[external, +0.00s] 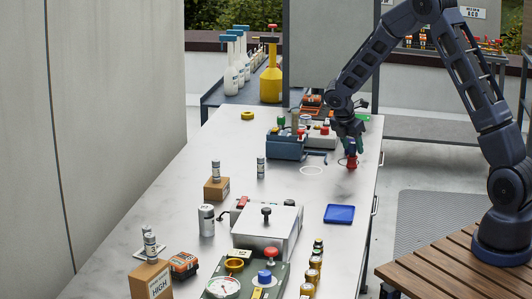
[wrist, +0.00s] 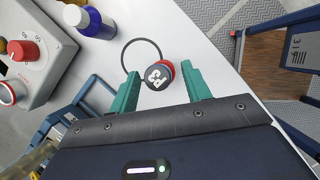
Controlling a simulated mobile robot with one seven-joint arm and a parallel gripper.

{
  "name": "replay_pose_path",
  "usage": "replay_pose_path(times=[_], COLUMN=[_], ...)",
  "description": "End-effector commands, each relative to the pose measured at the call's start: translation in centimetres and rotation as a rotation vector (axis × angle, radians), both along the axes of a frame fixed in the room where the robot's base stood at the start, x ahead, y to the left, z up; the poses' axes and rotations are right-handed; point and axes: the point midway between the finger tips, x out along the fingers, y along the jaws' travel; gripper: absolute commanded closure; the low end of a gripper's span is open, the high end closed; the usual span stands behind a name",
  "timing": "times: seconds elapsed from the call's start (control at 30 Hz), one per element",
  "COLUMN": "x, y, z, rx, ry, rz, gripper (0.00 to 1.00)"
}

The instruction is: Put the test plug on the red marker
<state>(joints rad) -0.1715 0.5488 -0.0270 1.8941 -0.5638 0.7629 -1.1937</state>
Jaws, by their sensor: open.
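A small upright piece with a round dark top lettered P3 (wrist: 157,76) stands on the white table in the wrist view; red shows at its edge. In the external view a red piece (external: 351,162) stands directly below my gripper (external: 351,148). It is probably the test plug, but I cannot be sure. My gripper's teal fingers (wrist: 161,82) are apart, one on each side of the P3 top, with visible gaps. I cannot make out a separate red marker. A thin dark ring outline (wrist: 123,54) lies beside the piece.
A grey box with red knobs (wrist: 28,57) and a blue bottle (wrist: 92,22) are near the piece. In the external view, a blue tray (external: 339,214), a metal box (external: 267,227) and a gauge panel (external: 222,288) stand nearer the camera.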

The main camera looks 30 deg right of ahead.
Motion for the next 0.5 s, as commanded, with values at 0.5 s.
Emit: replay_pose_path(times=[0.5], x=[-0.6], y=[3.5], z=[8.5], rx=[0.002], ry=[-0.003], rz=[0.000], gripper=[0.52])
